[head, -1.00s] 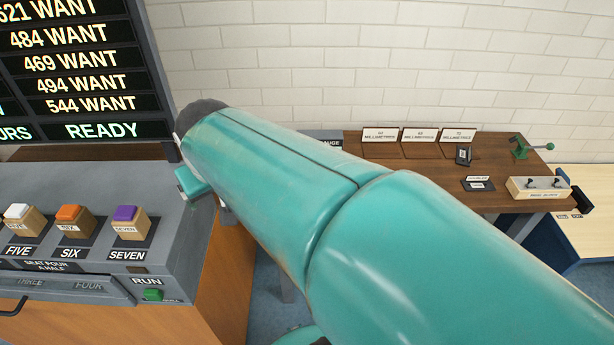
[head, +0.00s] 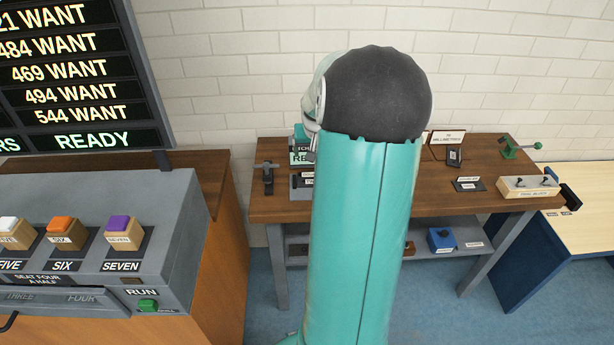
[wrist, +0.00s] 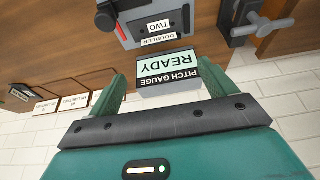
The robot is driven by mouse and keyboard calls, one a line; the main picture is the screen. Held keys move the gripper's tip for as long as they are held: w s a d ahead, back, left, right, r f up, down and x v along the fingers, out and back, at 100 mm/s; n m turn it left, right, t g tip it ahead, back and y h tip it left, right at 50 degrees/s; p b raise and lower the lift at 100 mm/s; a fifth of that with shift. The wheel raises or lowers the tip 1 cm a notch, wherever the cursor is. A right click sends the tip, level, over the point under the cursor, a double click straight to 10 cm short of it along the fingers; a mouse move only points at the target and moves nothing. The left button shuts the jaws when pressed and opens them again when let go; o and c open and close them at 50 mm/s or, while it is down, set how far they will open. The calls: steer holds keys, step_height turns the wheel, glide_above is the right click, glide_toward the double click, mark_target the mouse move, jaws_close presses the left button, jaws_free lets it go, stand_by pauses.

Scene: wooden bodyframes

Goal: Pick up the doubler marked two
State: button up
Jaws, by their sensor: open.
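In the wrist view, which shows the bench upside down, a grey piece bears the labels DOUBLER and TWO (wrist: 160,27) at the top. A dark knob and a red strip are at its left side. In the head view its white labels (head: 307,177) show partly beside my arm, which covers the rest. My gripper (wrist: 168,78) is open and empty, its two teal fingers apart. The pitch gauge sign (wrist: 168,68), reading READY, shows between the fingers and the labelled piece. In the head view my arm hides most of the gripper.
A dark clamp-like fixture (head: 267,176) stands at the bench's left end; it also shows at the wrist view's upper right (wrist: 262,22). A millimetres sign (head: 446,138), a pin block (head: 528,187) and a green-handled tool (head: 520,149) stand right. A button console (head: 170,200) stands left.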

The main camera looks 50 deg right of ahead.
steer(key=x, duration=1.4)
steer(key=shift+s+d, duration=0.1)
steer(key=shift+d, duration=0.05)
steer(key=c, duration=1)
steer(key=shift+c, duration=0.2)
steer(key=shift+r, duration=0.15)
